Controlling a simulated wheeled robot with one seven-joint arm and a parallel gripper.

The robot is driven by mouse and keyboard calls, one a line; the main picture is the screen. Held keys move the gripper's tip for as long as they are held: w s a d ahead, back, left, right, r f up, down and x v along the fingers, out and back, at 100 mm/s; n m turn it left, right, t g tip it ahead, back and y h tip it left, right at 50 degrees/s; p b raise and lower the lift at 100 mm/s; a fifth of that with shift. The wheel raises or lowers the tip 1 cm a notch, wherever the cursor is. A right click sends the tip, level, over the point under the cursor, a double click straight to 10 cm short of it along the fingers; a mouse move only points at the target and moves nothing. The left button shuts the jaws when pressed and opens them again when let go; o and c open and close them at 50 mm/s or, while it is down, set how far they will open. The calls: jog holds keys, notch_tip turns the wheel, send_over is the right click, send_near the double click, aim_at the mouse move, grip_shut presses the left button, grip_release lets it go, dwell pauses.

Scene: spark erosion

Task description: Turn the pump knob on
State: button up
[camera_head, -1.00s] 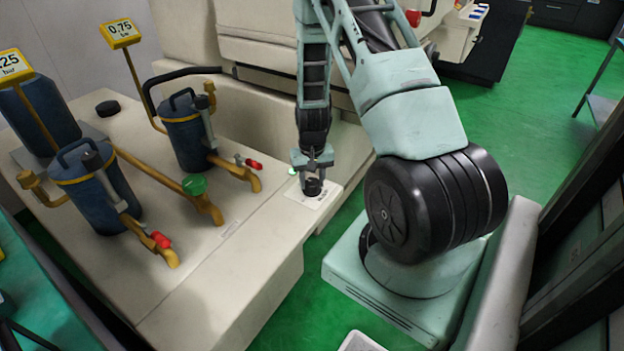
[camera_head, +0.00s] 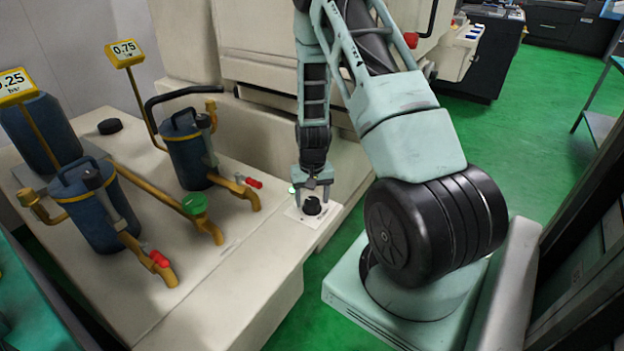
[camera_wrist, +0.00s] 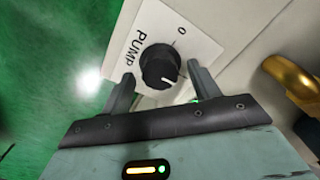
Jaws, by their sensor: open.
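The pump knob (camera_wrist: 160,67) is black and round, on a white plate (camera_wrist: 205,50) marked "PUMP" and "0". Its white pointer line faces the lower right in the wrist view, away from the "0". In the head view the knob (camera_head: 312,205) sits at the near right corner of the cream machine top. My gripper (camera_head: 312,188) is open just above and behind the knob there. In the wrist view the fingers of my gripper (camera_wrist: 160,75) appear on either side of the knob, with gaps. A green light glows by the right finger.
Blue filter canisters (camera_head: 185,150) with brass pipes and red-handled valves stand left on the machine top (camera_head: 240,270). Yellow signs read 0.25 and 0.75. Green floor lies open at right.

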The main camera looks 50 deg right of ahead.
aim_at(312, 200)
notch_tip(312, 200, up, 17)
dwell(0.4)
dwell(0.5)
jog(key=a+r+n+y+p, duration=0.1)
jog(key=a+r+n, duration=0.25)
jog(key=a, duration=0.95)
jog(key=a+r+n, duration=0.3)
jog(key=a+n, duration=0.1)
jog(key=a, duration=0.8)
jog(key=s+a+r+n, duration=0.2)
jog(key=s+a+n, duration=0.2)
jog(key=s+a, duration=0.4)
jog(key=s+a+r+n+p, duration=0.1)
jog(key=s+a+n, duration=0.3)
jog(key=s+a, duration=0.3)
jog(key=shift+s+a+r, duration=0.35)
jog(key=shift+s, duration=0.6)
